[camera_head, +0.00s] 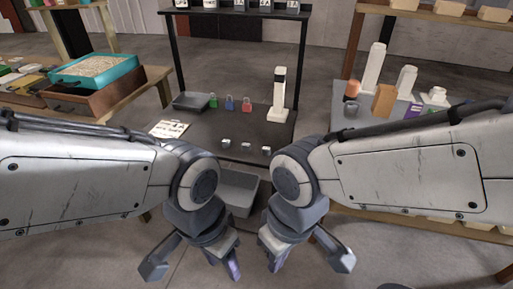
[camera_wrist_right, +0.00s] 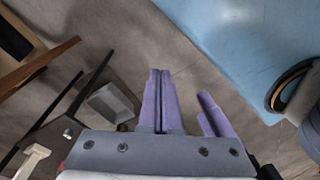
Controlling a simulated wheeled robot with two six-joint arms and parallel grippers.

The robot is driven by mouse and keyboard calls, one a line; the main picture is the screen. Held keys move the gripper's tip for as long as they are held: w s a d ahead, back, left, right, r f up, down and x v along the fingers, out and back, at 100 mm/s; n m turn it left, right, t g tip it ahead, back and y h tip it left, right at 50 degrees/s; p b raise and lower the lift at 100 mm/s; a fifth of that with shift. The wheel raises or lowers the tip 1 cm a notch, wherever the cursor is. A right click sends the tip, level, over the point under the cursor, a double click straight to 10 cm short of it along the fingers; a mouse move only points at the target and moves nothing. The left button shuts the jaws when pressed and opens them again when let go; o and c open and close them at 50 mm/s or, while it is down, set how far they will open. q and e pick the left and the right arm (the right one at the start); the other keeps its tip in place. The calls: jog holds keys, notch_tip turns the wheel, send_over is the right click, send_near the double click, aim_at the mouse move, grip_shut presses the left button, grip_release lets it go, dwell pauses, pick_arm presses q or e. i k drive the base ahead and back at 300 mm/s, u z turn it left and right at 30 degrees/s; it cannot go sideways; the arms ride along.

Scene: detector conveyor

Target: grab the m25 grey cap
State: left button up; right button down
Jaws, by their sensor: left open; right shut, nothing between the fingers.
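Three small pale-grey pieces stand in a row near the front edge of the dark table: a left piece (camera_head: 226,143), a middle piece (camera_head: 246,147) and a right piece (camera_head: 266,150). They are too small to tell whether any is the m25 grey cap, and I read no m25 mark. My left gripper (camera_head: 224,266) is open and empty, low in front of the table. My right gripper (camera_head: 276,262) hangs beside it. Its fingers show pressed together and empty in the right wrist view (camera_wrist_right: 161,82). Both are apart from the pieces.
The dark table (camera_head: 220,115) also carries a white upright device (camera_head: 279,97), several coloured padlocks (camera_head: 230,103), a dark tray (camera_head: 191,101) and a printed sheet (camera_head: 169,129). A grey bin (camera_head: 238,192) sits below its front edge. Side tables with objects flank it.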

aim_at(246, 146)
jog(key=u, duration=0.05)
jog(key=i, duration=1.15)
jog(key=u, duration=0.45)
